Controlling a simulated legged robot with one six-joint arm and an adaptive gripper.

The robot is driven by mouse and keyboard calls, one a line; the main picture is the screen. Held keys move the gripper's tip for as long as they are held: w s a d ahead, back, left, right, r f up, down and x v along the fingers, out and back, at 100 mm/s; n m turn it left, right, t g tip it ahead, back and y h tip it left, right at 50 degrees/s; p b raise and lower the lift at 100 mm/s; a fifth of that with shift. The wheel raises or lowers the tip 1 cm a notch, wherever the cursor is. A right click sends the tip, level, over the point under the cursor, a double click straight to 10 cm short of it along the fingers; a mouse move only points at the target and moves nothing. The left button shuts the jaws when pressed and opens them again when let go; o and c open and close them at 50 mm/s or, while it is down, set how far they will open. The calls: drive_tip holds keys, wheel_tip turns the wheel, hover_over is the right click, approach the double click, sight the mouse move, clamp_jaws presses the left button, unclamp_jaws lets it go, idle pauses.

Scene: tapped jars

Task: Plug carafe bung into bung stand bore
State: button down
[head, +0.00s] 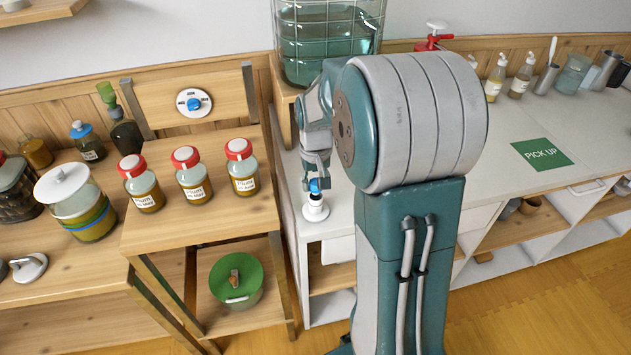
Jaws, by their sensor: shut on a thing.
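My gripper (316,172) points down at the front left of the white counter, partly hidden by my arm. It is shut on a small blue bung (315,187). The white bung stand (316,210), a round piece with a wider base, stands on the counter near its front left corner. The bung shows directly over the top of the stand. From this view I cannot tell whether the bung is touching the stand or how far it sits in the bore, which is hidden.
Three red-capped jars (193,176) stand on the wooden stand to the left. A large glass tank (328,40) is behind my gripper. A green PICK UP mat (544,154) lies on the right counter, with clear room around it. A green-lidded pot (236,280) sits low.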

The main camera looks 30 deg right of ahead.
drive_tip(key=shift+d+f, duration=0.15)
drive_tip(key=shift+f, duration=0.2)
drive_tip(key=shift+f, duration=1)
idle(0.4)
drive_tip(key=shift+c, duration=0.9)
unclamp_jaws()
drive_tip(key=shift+o, duration=0.9)
drive_tip(key=shift+r, duration=0.1)
drive_tip(key=shift+r, duration=0.35)
